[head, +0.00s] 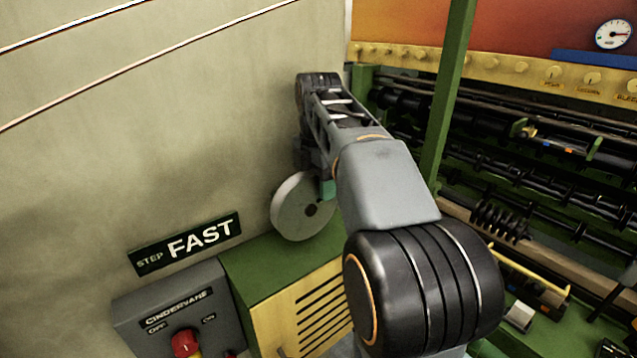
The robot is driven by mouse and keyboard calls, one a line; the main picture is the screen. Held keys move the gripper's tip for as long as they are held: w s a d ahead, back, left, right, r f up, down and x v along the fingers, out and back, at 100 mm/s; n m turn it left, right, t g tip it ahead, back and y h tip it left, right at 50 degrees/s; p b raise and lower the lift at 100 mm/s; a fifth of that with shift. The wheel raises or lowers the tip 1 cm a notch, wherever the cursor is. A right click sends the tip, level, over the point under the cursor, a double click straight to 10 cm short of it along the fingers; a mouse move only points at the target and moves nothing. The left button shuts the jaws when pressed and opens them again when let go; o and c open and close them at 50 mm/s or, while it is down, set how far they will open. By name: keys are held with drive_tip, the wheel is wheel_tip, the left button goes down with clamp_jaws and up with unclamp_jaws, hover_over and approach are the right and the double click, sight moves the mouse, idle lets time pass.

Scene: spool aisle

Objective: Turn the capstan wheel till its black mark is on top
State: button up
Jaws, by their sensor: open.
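The capstan wheel (290,213), a pale grey disc with a dark round spot near its middle, stands upright at the wall above the green cabinet. I see no clear black mark on its rim; its upper right part is hidden behind my arm. My gripper (326,186) is at the wheel's upper right, mostly hidden by my own arm links. A small green piece shows there beside the wheel. The gripper is open, and I cannot tell whether it touches the wheel.
A green-topped cabinet (262,254) with a yellow slatted front stands below the wheel. A grey switch box (150,311) with a red knob (186,343) is at lower left, under a FAST sign (186,243). A green post (447,100) and dark machine rollers fill the right.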

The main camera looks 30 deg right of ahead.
drive_tip(key=shift+c, duration=0.3)
clamp_jaws()
drive_tip(key=shift+w+r+p, duration=0.1)
drive_tip(key=shift+r+p, duration=0.05)
drive_tip(key=shift+p, duration=0.15)
